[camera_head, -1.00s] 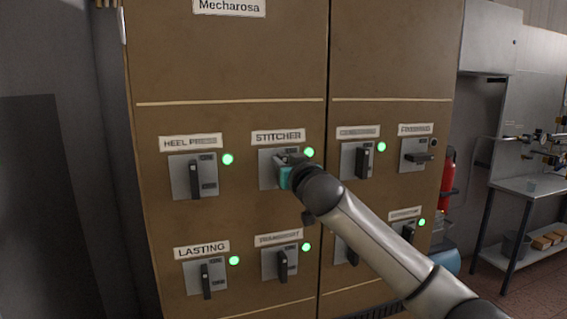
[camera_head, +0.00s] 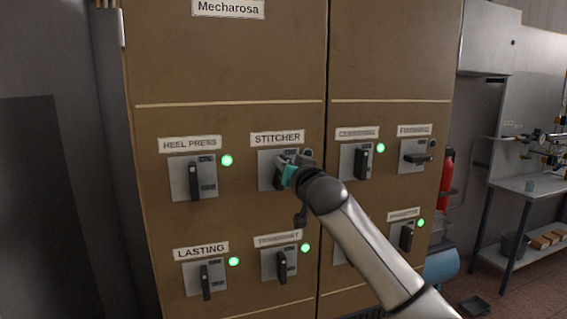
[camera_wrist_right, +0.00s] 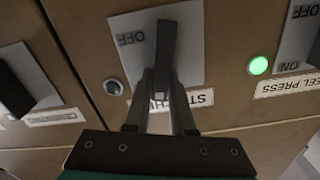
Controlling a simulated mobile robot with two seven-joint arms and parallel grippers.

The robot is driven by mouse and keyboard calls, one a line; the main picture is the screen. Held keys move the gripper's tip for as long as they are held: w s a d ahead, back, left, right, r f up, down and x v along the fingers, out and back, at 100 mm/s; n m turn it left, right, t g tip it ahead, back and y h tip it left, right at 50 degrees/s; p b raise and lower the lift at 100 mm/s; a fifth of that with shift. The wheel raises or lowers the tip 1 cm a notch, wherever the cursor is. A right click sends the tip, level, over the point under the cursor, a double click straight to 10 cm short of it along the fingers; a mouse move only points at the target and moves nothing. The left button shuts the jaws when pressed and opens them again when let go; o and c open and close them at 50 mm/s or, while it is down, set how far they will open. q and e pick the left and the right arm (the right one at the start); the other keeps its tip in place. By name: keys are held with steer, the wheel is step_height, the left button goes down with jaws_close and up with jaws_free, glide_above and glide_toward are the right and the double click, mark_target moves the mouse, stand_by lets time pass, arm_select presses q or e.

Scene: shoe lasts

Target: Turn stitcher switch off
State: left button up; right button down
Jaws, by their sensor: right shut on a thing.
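The stitcher switch plate (camera_head: 265,157) is on the brown cabinet below the STITCHER label (camera_head: 277,138). My right gripper (camera_head: 286,160) is at this plate and hides much of it. In the right wrist view, which shows the labels upside down, the switch's black handle (camera_wrist_right: 166,45) lies between the fingers of my right gripper (camera_wrist_right: 163,88), which is shut on it. The OFF mark (camera_wrist_right: 131,38) shows beside the handle. The stitcher lamp (camera_wrist_right: 114,87) is dark; it also shows dark in the head view (camera_head: 307,153). My left gripper is not in view.
The heel press switch (camera_head: 194,177), lasting switch (camera_head: 206,279) and several others surround the stitcher plate, most with green lamps. The finishing switch (camera_head: 415,157) has a horizontal handle and a dark lamp. A metal table (camera_head: 530,186) stands at the right.

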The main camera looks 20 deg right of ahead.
steer(key=m, duration=0.1)
steer(key=m+p, duration=0.1)
steer(key=m, duration=0.1)
steer(key=shift+d+f, duration=0.15)
steer(key=shift+d, duration=0.1)
steer(key=shift+d+f+m+p, duration=0.2)
steer(key=shift+f+m+p, duration=0.15)
steer(key=shift+m+p, duration=1.4)
steer(key=shift+d+f+m+p, duration=0.35)
steer(key=shift+m+p, duration=0.85)
steer(key=shift+m, duration=1.05)
steer(key=shift+d+f+m+p, duration=0.1)
steer(key=shift+f+m+p, duration=0.3)
steer(key=shift+m+p, duration=1.35)
steer(key=shift+m, duration=0.35)
steer(key=c, duration=0.8)
jaws_free()
steer(key=shift+o, duration=0.2)
steer(key=s+b, duration=0.2)
steer(key=s, duration=1.3)
steer(key=shift+d, duration=0.25)
